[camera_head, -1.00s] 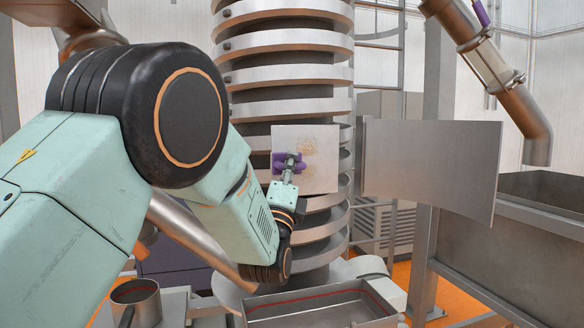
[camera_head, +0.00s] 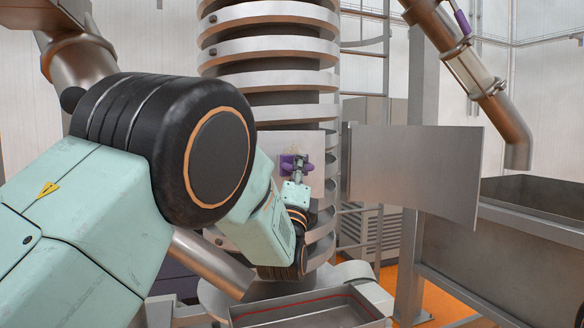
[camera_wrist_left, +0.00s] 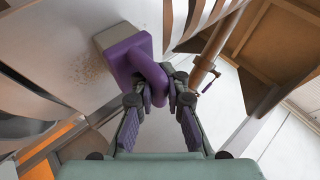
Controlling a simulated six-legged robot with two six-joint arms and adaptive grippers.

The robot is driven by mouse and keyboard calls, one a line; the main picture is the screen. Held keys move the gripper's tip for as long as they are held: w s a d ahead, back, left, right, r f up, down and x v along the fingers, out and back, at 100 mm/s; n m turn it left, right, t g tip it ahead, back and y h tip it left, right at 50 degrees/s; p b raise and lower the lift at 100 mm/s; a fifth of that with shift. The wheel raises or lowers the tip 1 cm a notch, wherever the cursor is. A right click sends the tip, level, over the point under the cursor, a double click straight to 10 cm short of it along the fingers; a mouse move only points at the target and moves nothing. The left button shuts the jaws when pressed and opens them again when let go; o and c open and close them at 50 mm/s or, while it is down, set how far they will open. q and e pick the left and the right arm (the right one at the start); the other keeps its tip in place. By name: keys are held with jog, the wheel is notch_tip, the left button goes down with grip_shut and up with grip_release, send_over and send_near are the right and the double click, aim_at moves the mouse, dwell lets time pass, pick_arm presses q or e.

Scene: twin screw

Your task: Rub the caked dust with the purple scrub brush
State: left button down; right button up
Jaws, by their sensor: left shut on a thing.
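The purple scrub brush (camera_head: 291,164) is in my left gripper (camera_head: 297,172), in front of a flat pale plate (camera_head: 307,143) on the spiral column. In the left wrist view the brush (camera_wrist_left: 126,57) has a purple body and a pale pad, and my left gripper (camera_wrist_left: 160,92) is shut on its handle. The caked dust (camera_wrist_left: 88,70) shows there as a brownish speckled patch on the plate, beside the brush pad. I cannot tell whether the pad touches the plate. In the head view the brush and gripper cover part of the plate. My right gripper is not in view.
An open metal door (camera_head: 415,172) stands to the right of the column. A shallow metal tray (camera_head: 310,308) with a red line inside sits below. A metal bin (camera_head: 530,235) and a slanted pipe (camera_head: 490,95) are at the right.

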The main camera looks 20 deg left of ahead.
aim_at(312, 165)
pick_arm(q)
jog(key=shift+w+d, duration=0.45)
jog(key=shift+d, duration=0.2)
jog(key=shift+w+d, duration=0.4)
jog(key=shift+d, duration=0.2)
jog(key=shift+r+p, duration=0.3)
jog(key=shift+r, duration=0.55)
jog(key=shift+s+a+f, duration=0.1)
jog(key=shift+s+a, duration=0.15)
jog(key=shift+a, duration=0.2)
jog(key=shift+s+a+b, duration=0.4)
jog(key=shift+s+a, duration=0.25)
jog(key=shift+a, duration=0.3)
jog(key=shift+s+a+b, duration=0.35)
jog(key=shift+s+a, duration=0.3)
jog(key=shift+a, duration=0.35)
jog(key=shift+s+a+b, duration=0.4)
jog(key=shift+s+a, duration=0.25)
jog(key=shift+a, duration=0.3)
jog(key=shift+s+d+b, duration=0.15)
jog(key=shift+s+d, duration=0.4)
jog(key=shift+s, duration=0.25)
jog(key=shift+s+d+b, duration=0.2)
jog(key=shift+s+d, duration=0.3)
jog(key=shift+s, duration=0.35)
jog(key=shift+s+d+b, duration=0.15)
jog(key=shift+s+d, duration=0.4)
jog(key=shift+s, duration=0.25)
jog(key=shift+s+d, duration=0.1)
jog(key=shift+d, duration=0.05)
